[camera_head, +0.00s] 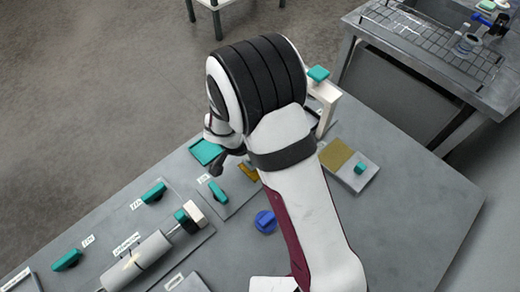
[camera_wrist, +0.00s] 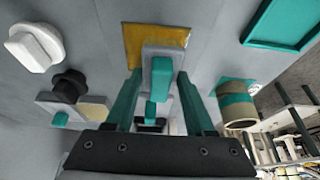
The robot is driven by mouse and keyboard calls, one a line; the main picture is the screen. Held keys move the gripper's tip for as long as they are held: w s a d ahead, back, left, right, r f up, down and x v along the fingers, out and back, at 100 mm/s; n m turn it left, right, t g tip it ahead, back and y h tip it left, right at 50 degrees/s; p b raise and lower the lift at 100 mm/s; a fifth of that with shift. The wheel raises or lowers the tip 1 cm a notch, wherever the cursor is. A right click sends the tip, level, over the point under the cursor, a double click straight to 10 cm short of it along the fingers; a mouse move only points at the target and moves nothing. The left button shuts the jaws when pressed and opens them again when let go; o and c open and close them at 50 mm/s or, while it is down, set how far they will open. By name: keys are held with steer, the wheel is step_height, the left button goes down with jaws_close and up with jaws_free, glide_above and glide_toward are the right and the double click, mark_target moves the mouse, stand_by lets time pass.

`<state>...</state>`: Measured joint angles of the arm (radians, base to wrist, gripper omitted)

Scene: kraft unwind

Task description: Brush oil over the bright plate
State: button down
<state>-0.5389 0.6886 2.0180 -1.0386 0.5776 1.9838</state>
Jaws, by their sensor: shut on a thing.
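A gold-yellow plate (camera_wrist: 140,35) lies flat on the grey surface at the top middle of the wrist view. A grey block with a teal grip (camera_wrist: 161,75) sits between the two teal fingers of my gripper (camera_wrist: 159,82), which is shut on it. The block overlaps the near part of the plate in that view; I cannot tell whether they touch. In the head view my arm hides the fingers and the held block. An amber patch (camera_head: 248,172) shows beside the arm, and a duller ochre square (camera_head: 335,154) lies right of it.
A teal tray (camera_head: 207,152) lies left of my wrist. A white bracket (camera_head: 326,105) rises behind the arm. The table's right front (camera_head: 430,225) is clear.

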steer(key=shift+s+a, duration=1.65)
steer(key=shift+s, duration=0.3)
steer(key=shift+w, duration=0.1)
steer(key=shift+d+f, duration=0.1)
steer(key=shift+w+d, duration=2.7)
steer(key=shift+w, duration=0.05)
step_height(320, 180, up, 6)
steer(key=shift+r, duration=0.1)
